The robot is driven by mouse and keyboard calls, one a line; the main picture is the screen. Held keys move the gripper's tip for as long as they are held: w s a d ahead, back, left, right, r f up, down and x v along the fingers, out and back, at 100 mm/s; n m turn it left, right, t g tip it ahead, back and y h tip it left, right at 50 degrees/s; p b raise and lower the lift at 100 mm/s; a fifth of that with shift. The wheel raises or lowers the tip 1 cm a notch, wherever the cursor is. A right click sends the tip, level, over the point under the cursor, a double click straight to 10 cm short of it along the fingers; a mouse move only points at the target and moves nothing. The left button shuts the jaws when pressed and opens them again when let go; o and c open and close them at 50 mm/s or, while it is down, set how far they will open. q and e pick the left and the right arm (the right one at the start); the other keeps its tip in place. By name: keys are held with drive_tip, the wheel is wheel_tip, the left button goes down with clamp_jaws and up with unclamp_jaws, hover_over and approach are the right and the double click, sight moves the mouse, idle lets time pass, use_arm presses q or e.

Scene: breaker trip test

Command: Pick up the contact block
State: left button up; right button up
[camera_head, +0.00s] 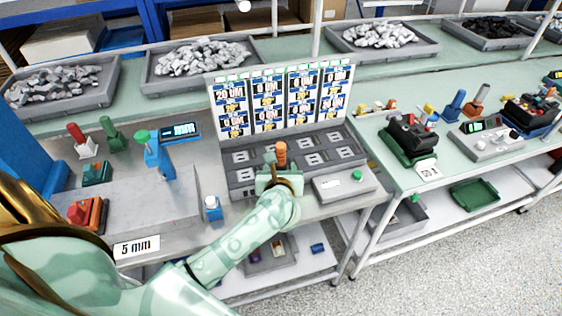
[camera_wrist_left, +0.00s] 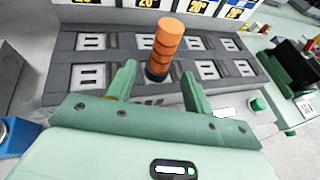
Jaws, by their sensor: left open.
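An orange ribbed grip (camera_head: 281,152) stands upright in front of the grey socket panel (camera_head: 238,178); it seems to be the contact block's upper part. In the left wrist view the orange grip (camera_wrist_left: 167,42) has a dark collar at its foot, and anything lower is hidden by my gripper. My left gripper (camera_head: 280,171) is right at it. In the wrist view the green fingers of my left gripper (camera_wrist_left: 158,76) are apart, on either side of the collar, with gaps visible. My right gripper is not in view.
A grey box with a green button (camera_head: 357,175) stands close right of my gripper. A blue-based item (camera_head: 212,209) is to its left. A card board (camera_head: 280,100) rises behind the panel. A green-topped blue stand (camera_head: 157,158) is further left. The bench's front edge is near.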

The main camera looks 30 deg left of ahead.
sight(281, 156)
use_arm(q)
drive_tip(key=b+x, duration=0.1)
drive_tip(key=x, duration=0.7)
drive_tip(key=shift+w+r, duration=0.1)
drive_tip(key=shift+d+r, duration=0.1)
clamp_jaws()
